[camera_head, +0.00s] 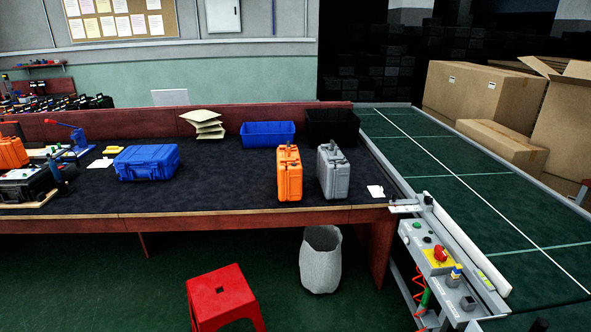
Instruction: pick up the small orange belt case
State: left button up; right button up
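An orange case (288,176) stands upright on the dark-topped table, right of the table's middle, with its handle side up. A grey case (333,172) stands upright just to its right, with a narrow gap between them. A second orange case (12,152) is partly cut off at the far left edge, near a black case. No case shows on the visible part of the green belt (463,185). Neither of my grippers can be made out in the head view.
A blue case (147,162) lies flat at left. A blue bin (268,134) and black bin (332,125) stand behind the upright cases. A control panel (436,252) borders the belt. Cardboard boxes (484,93) stand behind it.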

aim_at(289, 169)
jog(key=i+l, duration=0.15)
jog(key=i, duration=0.35)
jog(key=i+l+z, duration=0.1)
jog(key=i, duration=0.4)
jog(key=i+l, duration=0.15)
jog(key=i, duration=0.35)
jog(key=l+z, duration=0.05)
